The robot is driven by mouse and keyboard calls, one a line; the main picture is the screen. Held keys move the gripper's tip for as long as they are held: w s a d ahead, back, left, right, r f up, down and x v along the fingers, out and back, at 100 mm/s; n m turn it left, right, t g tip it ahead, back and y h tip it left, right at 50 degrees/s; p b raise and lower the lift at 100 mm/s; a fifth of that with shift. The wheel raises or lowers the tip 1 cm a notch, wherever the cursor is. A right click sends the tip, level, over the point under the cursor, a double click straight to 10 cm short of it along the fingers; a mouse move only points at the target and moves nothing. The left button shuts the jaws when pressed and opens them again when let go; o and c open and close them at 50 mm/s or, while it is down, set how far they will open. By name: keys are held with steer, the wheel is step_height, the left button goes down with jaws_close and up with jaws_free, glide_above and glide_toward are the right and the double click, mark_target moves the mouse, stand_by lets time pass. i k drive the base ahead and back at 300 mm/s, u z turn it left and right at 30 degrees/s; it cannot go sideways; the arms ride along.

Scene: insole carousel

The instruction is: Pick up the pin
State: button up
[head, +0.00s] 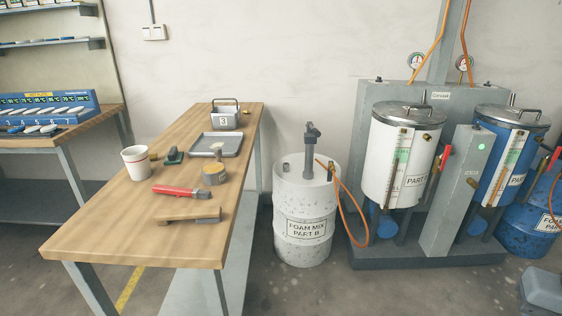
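I cannot make out a pin for certain in the head view. A small brass-coloured piece (244,110) lies by the grey lidded box at the far end of the wooden table (120,225); it is too small to identify. My gripper is not in view, so its state and what it may hold are hidden.
A white drum (302,205) and tank stand (440,205) stand right.

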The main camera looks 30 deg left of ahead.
mark_target(218, 150)
steer(key=z, duration=0.25)
steer(key=i, duration=1.75)
steer(key=u, duration=1.7)
steer(key=i, duration=0.75)
steer(key=u, duration=0.9)
